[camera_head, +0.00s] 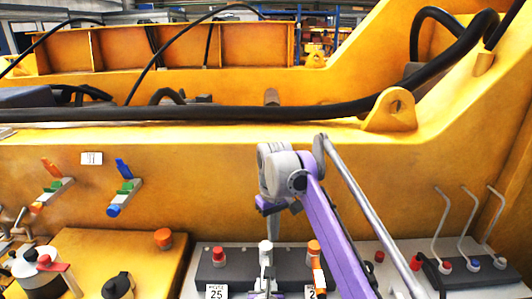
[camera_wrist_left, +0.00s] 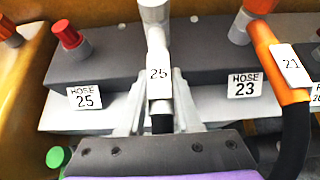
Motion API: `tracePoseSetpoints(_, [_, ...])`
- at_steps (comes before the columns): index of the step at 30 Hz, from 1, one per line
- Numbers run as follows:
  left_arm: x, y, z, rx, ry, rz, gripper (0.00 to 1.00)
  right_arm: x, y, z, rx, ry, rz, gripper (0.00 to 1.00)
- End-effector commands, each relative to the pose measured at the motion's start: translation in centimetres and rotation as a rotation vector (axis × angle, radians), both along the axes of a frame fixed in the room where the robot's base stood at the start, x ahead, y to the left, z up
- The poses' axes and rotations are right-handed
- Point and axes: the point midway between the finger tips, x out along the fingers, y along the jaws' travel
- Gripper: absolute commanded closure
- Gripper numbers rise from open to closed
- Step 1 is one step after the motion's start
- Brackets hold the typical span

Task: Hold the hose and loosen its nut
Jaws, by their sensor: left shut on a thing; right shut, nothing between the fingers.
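A pale hose fitting (camera_head: 265,257) with a wider nut-like top (camera_wrist_left: 154,10) stands at the dark manifold block (camera_head: 232,270). A white tag (camera_wrist_left: 159,88), apparently reading 25, hangs on this hose, and a black hose length (camera_wrist_left: 162,124) shows below it. My left gripper (camera_wrist_left: 162,116) is shut on the hose just under the tag; in the head view only its tips show at the bottom edge.
A red fitting (camera_head: 218,256) stands left of the pale one. An orange hose (camera_wrist_left: 272,60) tagged 21 is close on the right. Labels HOSE 25 (camera_wrist_left: 85,97) and HOSE 23 (camera_wrist_left: 245,85) flank my left gripper. Bent grey rods (camera_head: 441,225) stand at the right.

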Motion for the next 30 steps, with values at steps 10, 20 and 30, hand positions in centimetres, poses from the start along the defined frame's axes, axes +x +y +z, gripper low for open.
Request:
tracePoseSetpoints(10, [0.0,0.0,0.0,0.0,0.0,0.0,0.35,0.0,0.0,0.0,0.0,0.0,0.0,1.0])
tracePoseSetpoints(20, [-0.1,0.0,0.1,0.0,0.0,0.0,0.32,0.0,0.0,0.0,0.0,0.0,0.0,1.0])
tracePoseSetpoints(30, [-4.0,-0.1,2.6,0.001,0.0,-0.003,0.32,0.0,0.0,0.0,0.0,0.0,0.0,1.0])
